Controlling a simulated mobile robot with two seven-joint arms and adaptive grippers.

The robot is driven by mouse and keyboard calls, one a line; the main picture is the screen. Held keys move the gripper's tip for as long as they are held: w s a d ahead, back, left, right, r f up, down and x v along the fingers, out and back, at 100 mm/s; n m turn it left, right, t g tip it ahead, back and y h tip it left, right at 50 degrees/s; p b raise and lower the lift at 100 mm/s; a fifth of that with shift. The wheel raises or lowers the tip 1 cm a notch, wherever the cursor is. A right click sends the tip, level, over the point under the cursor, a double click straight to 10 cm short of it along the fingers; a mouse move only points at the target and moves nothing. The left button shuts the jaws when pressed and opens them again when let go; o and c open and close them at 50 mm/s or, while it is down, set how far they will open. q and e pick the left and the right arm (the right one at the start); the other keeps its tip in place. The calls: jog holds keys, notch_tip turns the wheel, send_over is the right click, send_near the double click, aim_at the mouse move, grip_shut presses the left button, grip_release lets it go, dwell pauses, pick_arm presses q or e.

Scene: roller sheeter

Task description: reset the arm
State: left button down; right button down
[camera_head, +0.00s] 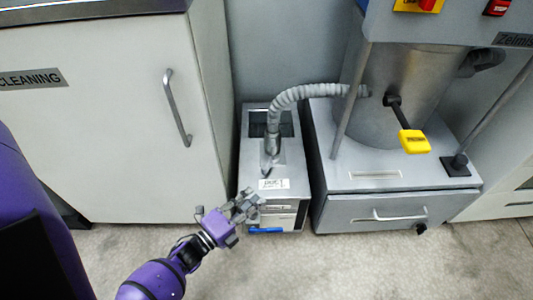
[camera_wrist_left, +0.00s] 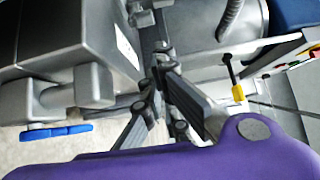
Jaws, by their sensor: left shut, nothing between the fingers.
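My left gripper (camera_head: 246,205) is at the end of a purple arm that comes in from the bottom left of the head view. It is shut and empty, in front of the small grey box unit (camera_head: 276,184). In the left wrist view its fingers (camera_wrist_left: 158,75) come together at the middle. A blue handle (camera_head: 265,230) is low on the front of the unit, just below the gripper; it also shows in the left wrist view (camera_wrist_left: 56,131). I cannot tell whether the gripper touches the unit. My right gripper is in neither view.
A ribbed hose (camera_head: 300,92) runs from the small unit to the larger machine (camera_head: 395,150), which has a yellow-tipped lever (camera_head: 414,141) and a drawer (camera_head: 376,212). A white cabinet (camera_head: 110,120) with a vertical handle (camera_head: 177,108) stands at left. Bare floor (camera_head: 340,265) lies in front.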

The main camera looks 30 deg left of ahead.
pick_arm(q)
jog(key=shift+s+a, duration=0.1)
jog(key=shift+s, duration=0.1)
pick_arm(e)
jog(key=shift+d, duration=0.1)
